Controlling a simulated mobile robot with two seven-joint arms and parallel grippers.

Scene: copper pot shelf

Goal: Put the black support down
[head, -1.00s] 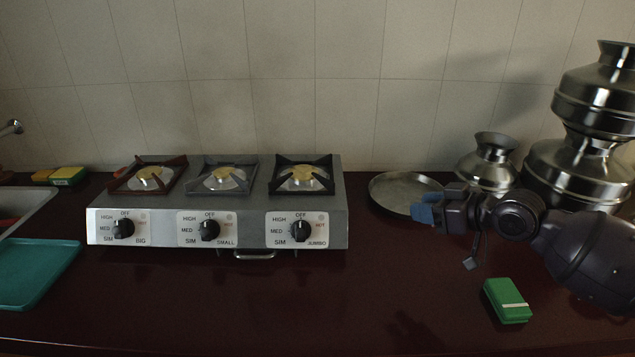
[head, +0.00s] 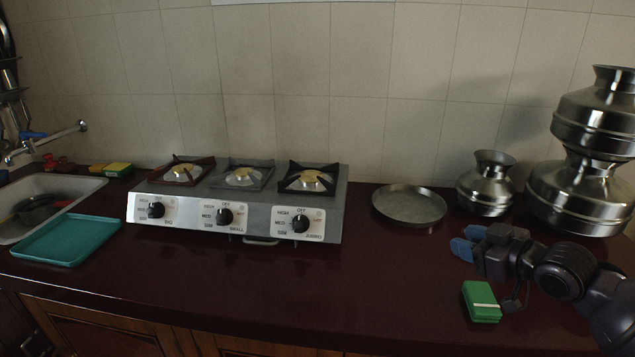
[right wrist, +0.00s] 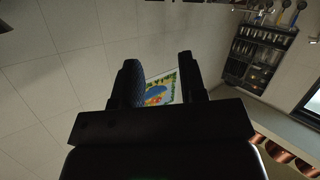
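The black support (head: 308,177) sits on the right burner of the grey stove (head: 262,212), above the knob marked JUMBO. It looks level, with nothing on it. My right gripper (head: 466,241) is well to the right of the stove, over the counter's right part, with its blue fingertips pointing left. In the right wrist view its two dark fingers (right wrist: 159,65) stand apart with nothing between them; a colourful wall picture shows through the gap. My left gripper is in neither view.
A red-brown support (head: 182,170) and a grey one (head: 242,174) sit on the other burners. A round metal plate (head: 409,206), steel pots (head: 487,184) and a green box (head: 481,302) lie right. A teal tray (head: 67,240) and sink (head: 55,187) are left. The front counter is clear.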

